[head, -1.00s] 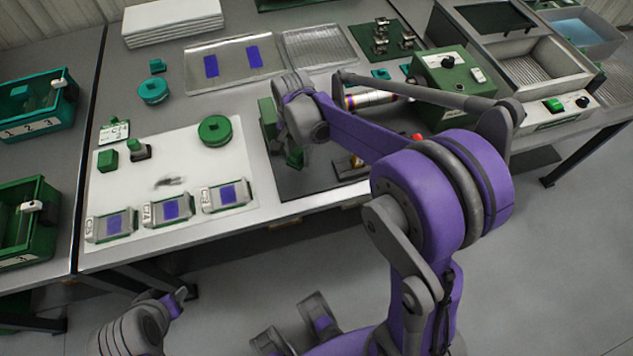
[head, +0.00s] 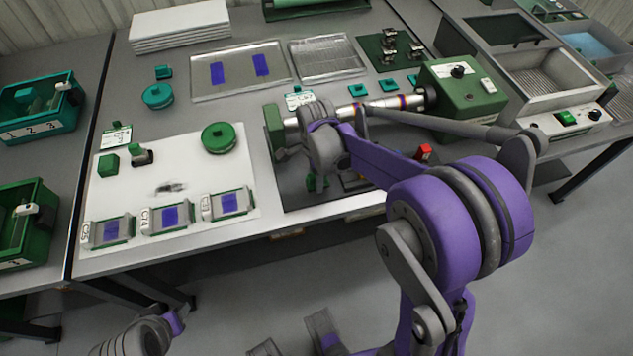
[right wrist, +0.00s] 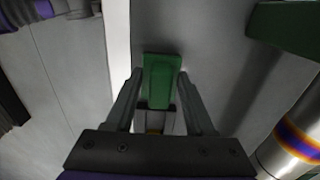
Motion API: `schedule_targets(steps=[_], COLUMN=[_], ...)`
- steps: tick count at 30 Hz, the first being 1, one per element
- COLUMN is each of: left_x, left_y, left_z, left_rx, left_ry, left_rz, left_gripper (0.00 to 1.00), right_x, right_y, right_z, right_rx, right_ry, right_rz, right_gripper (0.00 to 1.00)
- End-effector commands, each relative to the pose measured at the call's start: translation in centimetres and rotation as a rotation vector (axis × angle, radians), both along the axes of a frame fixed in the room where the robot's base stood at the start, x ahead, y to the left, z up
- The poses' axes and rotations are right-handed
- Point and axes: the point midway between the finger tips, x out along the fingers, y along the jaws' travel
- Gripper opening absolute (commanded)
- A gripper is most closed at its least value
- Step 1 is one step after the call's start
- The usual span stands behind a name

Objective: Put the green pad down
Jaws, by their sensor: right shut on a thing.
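My right gripper (right wrist: 160,92) is shut on a green pad (right wrist: 162,68), a flat rectangle held between its two fingers.
The white mat (head: 235,175) holds several framed screens, a green round pot (head: 218,137) and small green blocks. A steel roller (head: 355,108) with a green end block (head: 273,128) and a green control box (head: 462,95) stand close to my right arm.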

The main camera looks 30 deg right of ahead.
Motion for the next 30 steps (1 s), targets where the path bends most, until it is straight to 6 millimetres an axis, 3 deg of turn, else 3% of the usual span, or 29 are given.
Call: schedule_targets(steps=[5, 16, 17, 18, 21, 30], left_x=[0.0, -0.1, -0.1, -0.1, -0.1, -0.1], left_y=[0.0, 0.0, 0.0, 0.0, 0.0, 0.0], left_z=[-0.4, -0.8, -0.7, -0.7, -0.7, -0.7], left_rx=[0.0, 0.0, 0.0, 0.0, 0.0, 0.0], left_ry=[0.001, 0.002, 0.002, 0.002, 0.002, 0.002], left_rz=[0.0, 0.0, 0.0, 0.0, 0.0, 0.0], left_gripper=[0.5, 0.5, 0.5, 0.5, 0.5, 0.5], right_x=[0.0, 0.0, 0.0, 0.0, 0.0, -0.1], right_y=[0.0, 0.0, 0.0, 0.0, 0.0, 0.0], right_z=[-2.5, -3.0, -2.9, -2.9, -2.9, -2.9], right_rx=[0.0, 0.0, 0.0, 0.0, 0.0, 0.001], right_ry=[0.0, 0.0, 0.0, 0.0, 0.0, 0.003], right_rz=[0.001, 0.001, 0.001, 0.001, 0.001, 0.001], right_gripper=[0.0, 0.0, 0.58, 0.65, 0.83, 0.84])
